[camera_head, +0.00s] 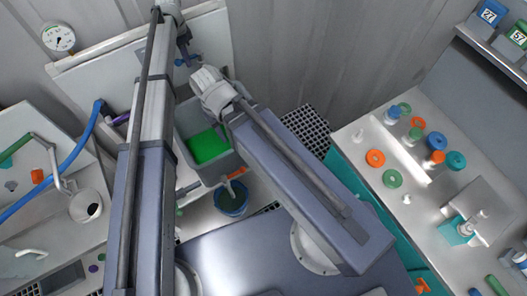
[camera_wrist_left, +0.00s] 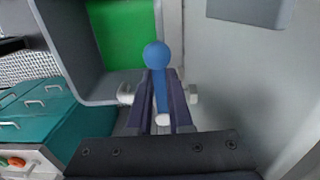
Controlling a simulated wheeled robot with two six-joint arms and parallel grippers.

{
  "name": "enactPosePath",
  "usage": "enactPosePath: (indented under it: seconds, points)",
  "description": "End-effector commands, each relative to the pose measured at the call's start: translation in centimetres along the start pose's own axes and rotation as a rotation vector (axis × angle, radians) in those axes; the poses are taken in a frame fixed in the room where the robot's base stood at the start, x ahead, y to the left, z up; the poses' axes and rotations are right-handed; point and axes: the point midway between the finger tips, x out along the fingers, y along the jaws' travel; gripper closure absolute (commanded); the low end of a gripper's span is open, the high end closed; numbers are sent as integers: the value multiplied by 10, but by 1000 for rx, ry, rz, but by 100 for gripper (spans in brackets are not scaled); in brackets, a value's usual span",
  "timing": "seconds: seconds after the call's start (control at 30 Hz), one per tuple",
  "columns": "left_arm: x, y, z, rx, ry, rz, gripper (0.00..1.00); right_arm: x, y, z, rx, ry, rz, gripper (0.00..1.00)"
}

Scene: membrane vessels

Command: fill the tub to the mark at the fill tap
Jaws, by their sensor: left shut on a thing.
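The grey tub (camera_head: 224,163) stands below the back panel with a flat bright green surface inside. It also shows in the left wrist view (camera_wrist_left: 93,88), at the upper left. I cannot make out a fill mark. The blue tap handle (camera_head: 188,61) is on the panel above the tub; its round blue knob (camera_wrist_left: 156,54) shows close up in the left wrist view. My left gripper (camera_wrist_left: 160,92) is shut on this handle. My right arm's white wrist (camera_head: 207,83) is beside the tub's upper right side; its fingertips are hidden.
A blue bucket (camera_head: 231,199) stands in front of the tub. A pressure gauge (camera_head: 58,37) is on the left wall. A counter with a blue hose (camera_head: 84,136) is at left. A bench with orange and green rings (camera_head: 392,178) is at right. A dark grating (camera_head: 303,128) lies between.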

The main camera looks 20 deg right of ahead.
Motion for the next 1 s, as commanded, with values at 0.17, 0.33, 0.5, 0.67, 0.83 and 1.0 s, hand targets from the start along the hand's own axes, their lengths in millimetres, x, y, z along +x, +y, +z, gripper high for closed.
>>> enactPosePath:
  seconds: [0.17,0.33,0.5,0.67,0.83,1.0]
  points:
    - [0,4,0,-51,0,0,100,0,0,0,0,0,0,54]
    - [0,15,-2,-257,0,0,100,0,0,0,0,0,0,54]
    - [0,21,-4,-396,1,0,100,0,0,0,0,0,0,54]
    - [0,22,-5,-423,1,0,100,0,0,0,0,0,0,54]
    - [0,28,-9,-536,1,0,100,0,0,0,0,0,0,54]
    - [0,36,-15,-733,1,0,100,0,0,0,0,0,0,54]
